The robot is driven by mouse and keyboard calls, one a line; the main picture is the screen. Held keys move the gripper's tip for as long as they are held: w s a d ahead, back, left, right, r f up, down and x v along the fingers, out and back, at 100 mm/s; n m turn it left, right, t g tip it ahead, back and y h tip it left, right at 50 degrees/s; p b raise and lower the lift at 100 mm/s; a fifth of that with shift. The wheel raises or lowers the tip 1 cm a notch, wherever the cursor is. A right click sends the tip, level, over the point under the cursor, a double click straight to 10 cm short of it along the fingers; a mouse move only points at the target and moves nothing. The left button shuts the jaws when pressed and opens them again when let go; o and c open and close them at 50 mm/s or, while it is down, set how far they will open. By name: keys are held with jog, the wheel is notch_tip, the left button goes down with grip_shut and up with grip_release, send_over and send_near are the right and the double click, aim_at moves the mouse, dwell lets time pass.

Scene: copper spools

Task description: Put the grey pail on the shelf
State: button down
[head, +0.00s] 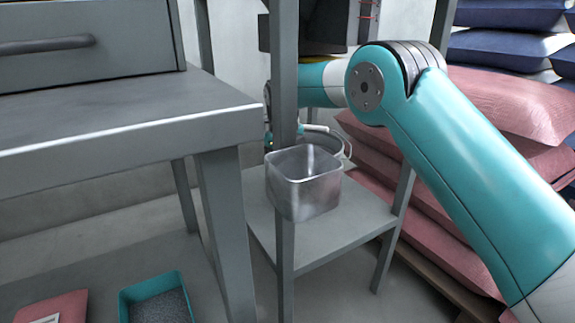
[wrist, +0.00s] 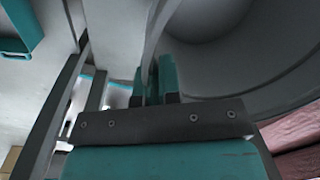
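The grey pail (head: 327,146) is round, with a thin wire handle, and shows behind a square metal tin in the head view. Its lower part is hidden, so I cannot tell whether it rests on the low shelf board (head: 340,235) or hangs above it. In the wrist view the pail (wrist: 215,60) fills the upper right, its wide round opening facing the camera. My gripper (wrist: 156,82) has its teal fingers close together on either side of the pail's rim. In the head view my gripper is mostly hidden behind the shelf post.
A grey workbench (head: 120,130) is at left, with a teal bin (head: 155,290) below. Stacked pink sacks (head: 480,160) and blue sacks stand at right.

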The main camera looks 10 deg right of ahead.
jog(key=shift+f, duration=0.1)
jog(key=c, duration=1.3)
grip_release()
jog(key=r+p, duration=0.1)
jog(key=r, duration=0.1)
jog(key=r+p, duration=0.1)
jog(key=r, duration=0.2)
jog(key=r+p, duration=0.2)
jog(key=shift+s+a+r, duration=0.2)
jog(key=shift+a+r, duration=0.05)
jog(key=shift+r, duration=0.15)
